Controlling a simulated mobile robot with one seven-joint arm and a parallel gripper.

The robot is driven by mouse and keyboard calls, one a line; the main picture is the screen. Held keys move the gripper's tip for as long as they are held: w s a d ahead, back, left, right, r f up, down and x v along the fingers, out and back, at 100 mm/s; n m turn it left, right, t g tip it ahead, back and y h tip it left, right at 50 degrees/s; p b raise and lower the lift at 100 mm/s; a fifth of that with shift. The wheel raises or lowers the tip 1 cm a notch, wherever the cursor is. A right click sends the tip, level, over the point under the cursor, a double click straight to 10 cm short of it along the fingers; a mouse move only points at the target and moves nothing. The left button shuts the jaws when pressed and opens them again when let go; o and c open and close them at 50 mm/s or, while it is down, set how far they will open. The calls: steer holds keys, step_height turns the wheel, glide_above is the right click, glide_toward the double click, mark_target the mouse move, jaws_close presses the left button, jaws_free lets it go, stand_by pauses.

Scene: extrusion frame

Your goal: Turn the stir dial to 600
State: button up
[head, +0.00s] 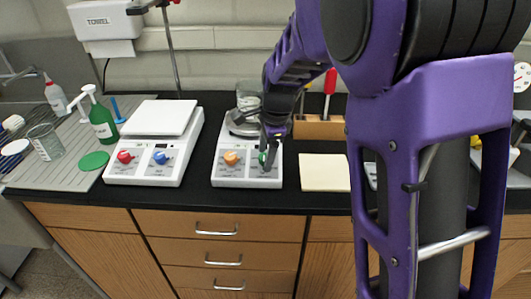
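Two white hotplate-stirrer units stand on the black counter. The left unit (152,140) has a red dial (124,156) and a blue dial (160,157). The right unit (247,178) has an orange dial (231,158) and a green dial (262,157), with a beaker (248,96) on or behind its top. My gripper (268,157) points down at the right unit's front panel, at the green dial, and hides part of it. I cannot tell whether its fingers touch or hold that dial. The dial markings are too small to read.
A cream pad (325,172) lies right of the right unit. A wooden rack (320,127) with red-handled tools stands behind it. A green bottle (102,122), a glass beaker (45,143) and a green disc (94,160) are at left. My arm hides much of the right side.

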steer(key=v, duration=1.7)
steer(key=shift+r, duration=0.2)
steer(key=shift+s, duration=0.1)
